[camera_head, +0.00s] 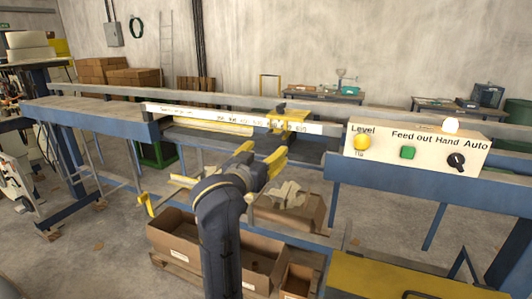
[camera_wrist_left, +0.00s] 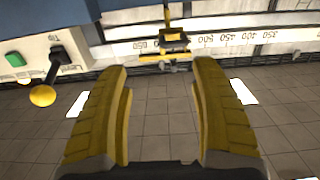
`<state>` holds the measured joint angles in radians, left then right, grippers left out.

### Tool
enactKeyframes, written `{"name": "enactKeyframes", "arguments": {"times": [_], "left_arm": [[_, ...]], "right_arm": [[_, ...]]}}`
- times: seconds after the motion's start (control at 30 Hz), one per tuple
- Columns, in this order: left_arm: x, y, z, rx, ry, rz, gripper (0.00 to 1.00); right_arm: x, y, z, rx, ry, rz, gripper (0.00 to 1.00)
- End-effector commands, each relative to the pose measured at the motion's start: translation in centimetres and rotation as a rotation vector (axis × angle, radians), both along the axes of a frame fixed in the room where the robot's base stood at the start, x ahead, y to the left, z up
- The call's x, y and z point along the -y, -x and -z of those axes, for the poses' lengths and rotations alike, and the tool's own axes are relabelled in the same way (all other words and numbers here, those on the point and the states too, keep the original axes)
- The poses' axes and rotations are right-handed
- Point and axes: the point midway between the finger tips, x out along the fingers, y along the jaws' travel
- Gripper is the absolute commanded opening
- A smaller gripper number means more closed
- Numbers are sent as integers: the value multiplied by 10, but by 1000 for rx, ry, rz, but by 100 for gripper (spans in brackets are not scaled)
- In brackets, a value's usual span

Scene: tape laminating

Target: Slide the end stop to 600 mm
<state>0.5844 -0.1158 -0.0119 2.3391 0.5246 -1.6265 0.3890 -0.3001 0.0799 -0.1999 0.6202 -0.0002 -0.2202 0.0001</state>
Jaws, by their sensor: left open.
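The yellow end stop (camera_head: 290,120) sits on the white ruler strip (camera_head: 195,113) along the conveyor. In the left wrist view the end stop (camera_wrist_left: 173,40) stands between the printed 500 and 650 marks and hides the numbers behind it, so its exact position cannot be told. My left gripper (camera_head: 262,153) is open and empty, in front of and below the stop in the head view. In the left wrist view its yellow fingers (camera_wrist_left: 160,70) are spread wide, with the stop ahead of the gap and apart from them. My right gripper is not in view.
A control panel (camera_head: 418,147) with a yellow knob, green button and black switch stands right of the stop. A blue conveyor frame (camera_head: 440,190) runs across. Cardboard boxes (camera_head: 180,246) lie on the floor below. A work table (camera_head: 340,97) stands behind.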

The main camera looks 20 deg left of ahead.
Motion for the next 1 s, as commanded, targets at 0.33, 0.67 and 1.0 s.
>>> {"name": "enactKeyframes", "arguments": {"times": [0.33,0.67,1.0], "left_arm": [[-30,48,0,1,0,-1,63],[-26,12,0,-2,1,1,63],[-19,-50,0,-2,-1,0,63]], "right_arm": [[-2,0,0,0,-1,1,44],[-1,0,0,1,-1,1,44],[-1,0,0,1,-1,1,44]]}}
